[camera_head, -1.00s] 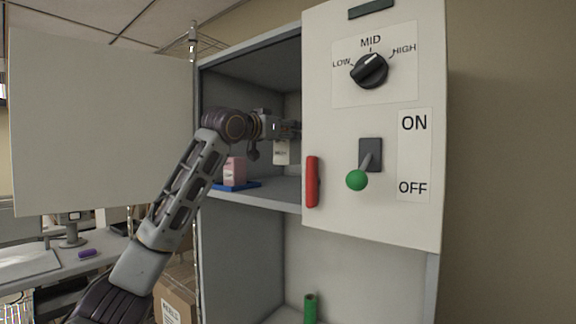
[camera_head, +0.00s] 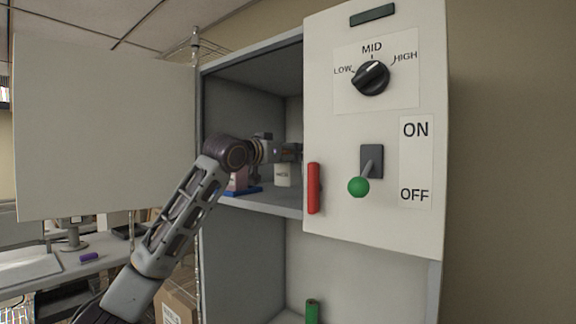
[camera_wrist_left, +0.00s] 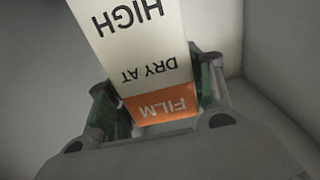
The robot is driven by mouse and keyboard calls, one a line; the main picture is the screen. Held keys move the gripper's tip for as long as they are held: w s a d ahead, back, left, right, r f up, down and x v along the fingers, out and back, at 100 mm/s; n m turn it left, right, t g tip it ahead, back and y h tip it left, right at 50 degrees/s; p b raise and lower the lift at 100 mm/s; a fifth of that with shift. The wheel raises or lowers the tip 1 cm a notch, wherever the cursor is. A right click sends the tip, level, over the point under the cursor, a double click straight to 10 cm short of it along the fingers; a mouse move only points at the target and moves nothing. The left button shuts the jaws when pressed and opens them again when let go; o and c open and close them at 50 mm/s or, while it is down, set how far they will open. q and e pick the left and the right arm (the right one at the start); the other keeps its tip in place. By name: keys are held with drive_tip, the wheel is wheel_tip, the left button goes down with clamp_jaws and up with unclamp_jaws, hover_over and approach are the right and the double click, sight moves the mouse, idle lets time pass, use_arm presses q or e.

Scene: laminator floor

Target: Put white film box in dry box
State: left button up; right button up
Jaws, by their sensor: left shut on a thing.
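The white film box (camera_wrist_left: 138,45) has an orange band marked FILM and the words DRY AT HIGH. My left gripper (camera_wrist_left: 158,100) is shut on it, one finger on each side. In the head view the white film box (camera_head: 283,174) is inside the upper compartment of the dry box (camera_head: 251,207), low near the shelf. I cannot tell if it touches the shelf. My right gripper is not in view.
A pink box (camera_head: 238,181) stands on a blue tray (camera_head: 245,191) on the same shelf, partly behind my left arm. The front panel (camera_head: 340,225) carries a dial (camera_head: 370,78), a green-knobbed lever (camera_head: 358,186) and a red handle (camera_head: 313,188). A green cylinder (camera_head: 312,312) stands below.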

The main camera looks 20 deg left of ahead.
sight(282, 165)
use_arm(q)
drive_tip(key=shift+f, duration=1.6)
drive_tip(key=shift+f, duration=0.15)
drive_tip(key=o, duration=1.2)
drive_tip(key=shift+o, duration=0.2)
drive_tip(key=shift+s, duration=0.2)
drive_tip(key=shift+b+v, duration=0.9)
drive_tip(key=shift+v, duration=1.75)
drive_tip(key=shift+b+v, duration=0.85)
drive_tip(key=shift+v, duration=1.9)
